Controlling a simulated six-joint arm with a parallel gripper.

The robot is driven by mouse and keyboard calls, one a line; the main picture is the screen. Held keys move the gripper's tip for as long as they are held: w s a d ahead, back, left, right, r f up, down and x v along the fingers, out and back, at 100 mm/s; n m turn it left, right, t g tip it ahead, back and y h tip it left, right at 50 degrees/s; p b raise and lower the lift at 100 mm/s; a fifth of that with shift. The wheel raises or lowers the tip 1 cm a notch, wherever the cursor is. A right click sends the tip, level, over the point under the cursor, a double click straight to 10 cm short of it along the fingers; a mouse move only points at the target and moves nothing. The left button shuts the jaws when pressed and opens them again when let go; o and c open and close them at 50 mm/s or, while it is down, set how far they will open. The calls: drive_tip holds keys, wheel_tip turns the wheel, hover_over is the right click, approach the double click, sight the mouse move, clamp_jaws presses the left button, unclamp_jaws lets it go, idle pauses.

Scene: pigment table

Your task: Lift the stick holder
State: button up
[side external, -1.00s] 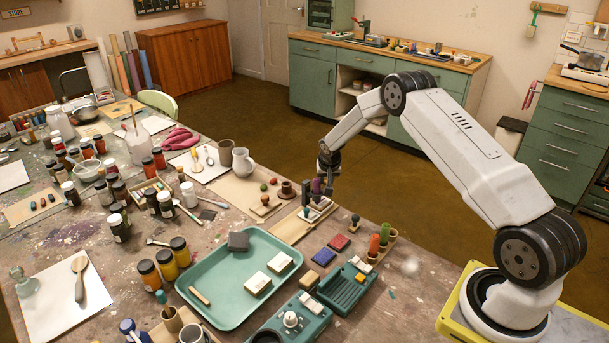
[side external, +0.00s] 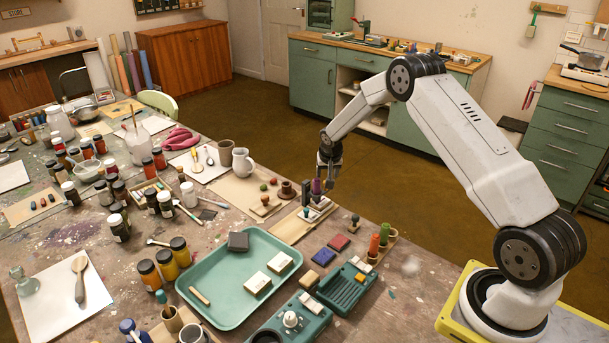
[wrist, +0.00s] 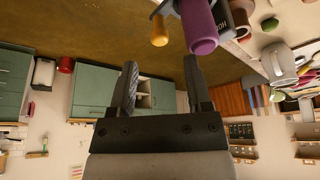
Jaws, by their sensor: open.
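A wooden holder (side external: 388,252) with upright green and orange sticks stands near the table's right edge. A dark upright piece (side external: 306,193) and a purple cylinder (side external: 317,187) stand on a pale base farther back. I cannot tell for sure which is the stick holder. My gripper (side external: 329,180) is beside the purple cylinder, fingers pointing down. In the wrist view my gripper (wrist: 160,68) has its fingers apart, with nothing held between them.
A green tray (side external: 218,313) with pale blocks lies in front. A small stamp (side external: 354,223) and blue and red pads (side external: 339,242) are close by. Open floor lies beyond the table edge.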

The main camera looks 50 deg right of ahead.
drive_tip(key=shift+v, duration=2.15)
drive_tip(key=s+a+r+n+y, duration=0.1)
drive_tip(key=s+a+r, duration=0.15)
drive_tip(key=a, duration=0.25)
drive_tip(key=s+a+r+n, duration=0.2)
drive_tip(key=s+a, duration=0.1)
drive_tip(key=a, duration=0.2)
drive_tip(key=s+a+r+n+y, duration=0.1)
drive_tip(key=s+a+r, duration=0.15)
drive_tip(key=a, duration=0.25)
drive_tip(key=s+a+n, duration=0.2)
drive_tip(key=s+a, duration=0.3)
drive_tip(key=s, duration=0.3)
drive_tip(key=s+a+r+n+y, duration=0.1)
drive_tip(key=s+a+n, duration=0.2)
drive_tip(key=s, duration=0.6)
drive_tip(key=shift+s+a+g, duration=0.15)
drive_tip(key=shift+a+g, duration=0.15)
drive_tip(key=shift+a, duration=0.8)
